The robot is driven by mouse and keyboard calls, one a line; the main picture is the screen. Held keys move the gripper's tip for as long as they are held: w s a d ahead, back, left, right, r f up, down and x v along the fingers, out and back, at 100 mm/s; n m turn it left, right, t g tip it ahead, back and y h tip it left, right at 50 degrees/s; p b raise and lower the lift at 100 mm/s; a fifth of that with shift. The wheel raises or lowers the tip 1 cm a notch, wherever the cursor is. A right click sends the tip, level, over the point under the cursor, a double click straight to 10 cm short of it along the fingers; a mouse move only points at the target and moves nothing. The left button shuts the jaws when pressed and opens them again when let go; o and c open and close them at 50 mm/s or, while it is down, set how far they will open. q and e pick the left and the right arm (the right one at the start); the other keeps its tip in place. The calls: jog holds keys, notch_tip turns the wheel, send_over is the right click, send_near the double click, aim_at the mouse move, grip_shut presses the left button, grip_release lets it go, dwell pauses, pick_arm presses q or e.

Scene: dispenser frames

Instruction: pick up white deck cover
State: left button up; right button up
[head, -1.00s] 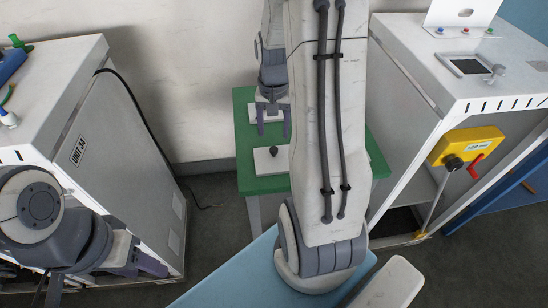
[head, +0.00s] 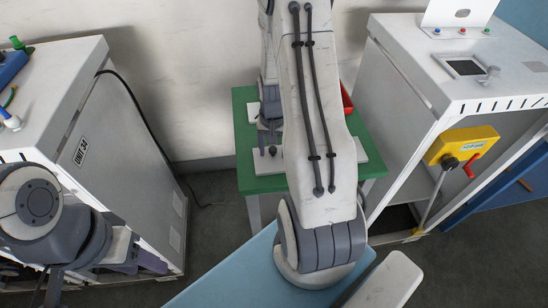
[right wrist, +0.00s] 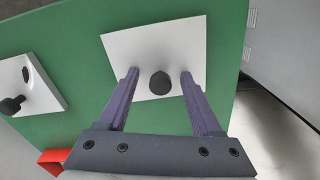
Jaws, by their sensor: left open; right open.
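Two white square plates with dark knobs lie on a green table, each matching a white deck cover. In the right wrist view, one white plate (right wrist: 138,50) has its dark knob (right wrist: 160,82) between the spread fingers of my right gripper (right wrist: 158,75), with no visible grip on it. The other white plate (right wrist: 42,86) lies at the left with its knob (right wrist: 12,105). In the head view my right gripper (head: 270,132) is over the table's left part, and my arm hides much of the plates. My left gripper (head: 140,265) is at lower left, away from the table.
The green table (head: 262,184) stands between a left cabinet (head: 120,160) and a right cabinet (head: 400,100) with a yellow box (head: 462,143) and red handle. A red item (head: 347,98) is at the table's back right; it also shows in the right wrist view (right wrist: 55,156).

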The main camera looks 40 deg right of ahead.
grip_shut()
